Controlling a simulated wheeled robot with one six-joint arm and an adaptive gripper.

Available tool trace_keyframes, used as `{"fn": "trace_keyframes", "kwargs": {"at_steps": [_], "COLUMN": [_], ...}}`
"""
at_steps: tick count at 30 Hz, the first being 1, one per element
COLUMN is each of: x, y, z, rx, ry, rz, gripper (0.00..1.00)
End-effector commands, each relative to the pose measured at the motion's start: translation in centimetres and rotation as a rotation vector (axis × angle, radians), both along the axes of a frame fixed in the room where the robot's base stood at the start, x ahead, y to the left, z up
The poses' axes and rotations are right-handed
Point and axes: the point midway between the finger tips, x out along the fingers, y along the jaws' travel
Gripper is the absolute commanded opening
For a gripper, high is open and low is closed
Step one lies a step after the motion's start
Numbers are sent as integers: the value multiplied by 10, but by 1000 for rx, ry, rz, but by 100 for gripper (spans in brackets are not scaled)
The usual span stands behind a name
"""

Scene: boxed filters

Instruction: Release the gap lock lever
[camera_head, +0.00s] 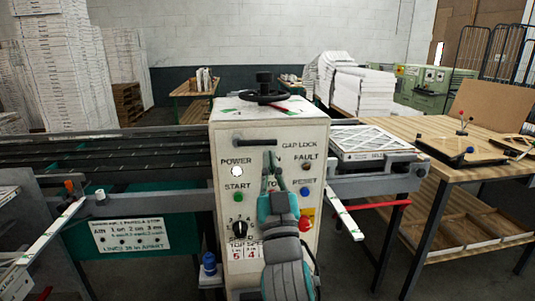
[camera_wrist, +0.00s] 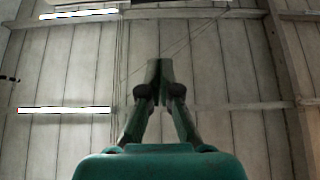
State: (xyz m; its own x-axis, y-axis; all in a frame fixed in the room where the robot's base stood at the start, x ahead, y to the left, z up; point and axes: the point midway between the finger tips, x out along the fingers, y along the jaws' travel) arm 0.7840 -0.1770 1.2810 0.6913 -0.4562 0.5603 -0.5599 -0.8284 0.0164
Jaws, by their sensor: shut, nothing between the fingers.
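The gap lock lever (camera_head: 254,142) is a dark bar lying roughly level across the upper front of the white control box (camera_head: 225,180), beside the printed words GAP LOCK. My gripper (camera_head: 269,156) points upward in front of the panel, with its tips just below the lever in the head view. I cannot tell whether they touch it. In the wrist view my gripper's fingertips (camera_wrist: 160,72) meet and hold nothing. The lever does not show there. My gripper and arm hide part of the panel's middle labels and controls.
A black handwheel (camera_head: 264,96) sits on top of the box. A green start button (camera_head: 238,198), a blue reset button (camera_head: 304,192) and a black knob (camera_head: 239,229) flank my arm. A boxed filter (camera_head: 370,143) lies to the right. The wrist view shows the ceiling (camera_wrist: 230,70).

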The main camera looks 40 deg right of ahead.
Motion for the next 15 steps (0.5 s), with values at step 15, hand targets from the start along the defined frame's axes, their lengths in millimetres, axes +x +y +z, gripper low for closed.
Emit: {"fn": "trace_keyframes", "kwargs": {"at_steps": [15], "x": [49], "y": [-33], "z": [42], "rx": [-1], "ry": [-2], "rz": [-1], "gripper": [0]}}
